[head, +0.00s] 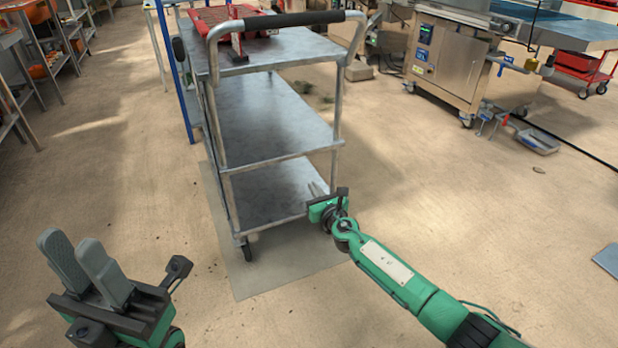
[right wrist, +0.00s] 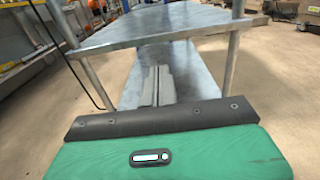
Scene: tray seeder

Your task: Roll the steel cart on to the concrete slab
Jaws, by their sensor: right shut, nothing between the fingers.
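The steel cart (head: 268,112) stands upright with three shelves and a tall push handle with a black grip (head: 285,20) facing me. A flat grey slab (head: 285,280) shows on the floor under the cart's near end. One near caster (head: 247,253) appears over the slab; the far casters are hidden. My right gripper (head: 316,190) is shut and empty at the cart's near right corner, by the bottom shelf. In the right wrist view its fingers (right wrist: 158,72) are together before the bottom shelf (right wrist: 195,80). My left gripper (head: 76,243) is open and empty, left of the slab, apart from the cart.
A red item (head: 225,18) lies on the cart's top shelf. A blue post (head: 178,80) stands close to the cart's left side. Shelving (head: 50,45) lines the left edge. A steel machine (head: 447,60) on casters stands back right. Floor to the right is mostly clear.

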